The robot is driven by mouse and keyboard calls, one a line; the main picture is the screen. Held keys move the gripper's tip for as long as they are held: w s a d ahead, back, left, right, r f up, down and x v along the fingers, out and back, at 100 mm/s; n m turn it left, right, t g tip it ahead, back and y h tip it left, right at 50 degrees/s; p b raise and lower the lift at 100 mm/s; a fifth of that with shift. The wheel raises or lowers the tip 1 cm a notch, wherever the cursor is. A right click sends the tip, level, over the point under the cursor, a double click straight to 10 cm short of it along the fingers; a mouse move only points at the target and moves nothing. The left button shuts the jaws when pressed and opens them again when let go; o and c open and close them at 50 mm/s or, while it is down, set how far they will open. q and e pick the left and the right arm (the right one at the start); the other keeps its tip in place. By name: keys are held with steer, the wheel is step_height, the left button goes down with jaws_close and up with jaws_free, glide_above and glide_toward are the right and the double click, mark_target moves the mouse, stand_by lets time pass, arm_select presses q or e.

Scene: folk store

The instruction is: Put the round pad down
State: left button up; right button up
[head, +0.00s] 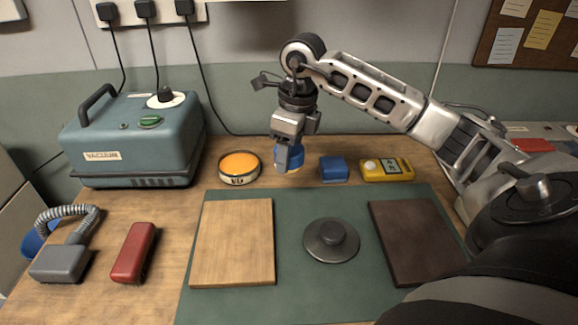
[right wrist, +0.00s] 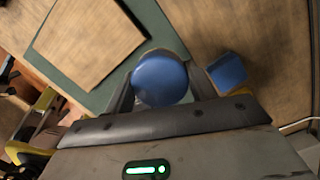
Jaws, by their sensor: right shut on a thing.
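The round pad (head: 297,157) is blue, with a paler yellowish edge below. My right gripper (head: 285,163) is shut on it, pointing down behind the green mat, between the orange-topped tin and the blue block. In the right wrist view the round pad (right wrist: 160,78) sits between the two fingers, its blue round face toward the camera. Part of the pad is hidden by a finger in the head view. I cannot tell whether its underside touches the bench. My left gripper is not in view.
An orange-topped tin (head: 239,167), a blue block (head: 334,169) and a yellow meter (head: 386,170) stand along the back. The green mat (head: 290,296) carries a light board (head: 233,243), a grey disc (head: 331,241) and a dark board (head: 416,243). A vacuum unit (head: 130,140) stands left.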

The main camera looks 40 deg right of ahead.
steer(key=w+d+f, duration=0.2)
steer(key=w+d, duration=0.1)
glide_above(287, 176)
steer(key=f, duration=0.5)
steer(key=shift+s+f, duration=0.1)
steer(key=shift+s, duration=0.25)
steer(key=shift+w+d+f, duration=0.1)
steer(key=shift+w+f, duration=0.05)
steer(key=shift+f, duration=0.1)
steer(key=shift+f+p, duration=0.5)
steer(key=shift+f, duration=1)
steer(key=shift+f, duration=0.25)
steer(key=o, duration=0.9)
steer(key=shift+r, duration=0.1)
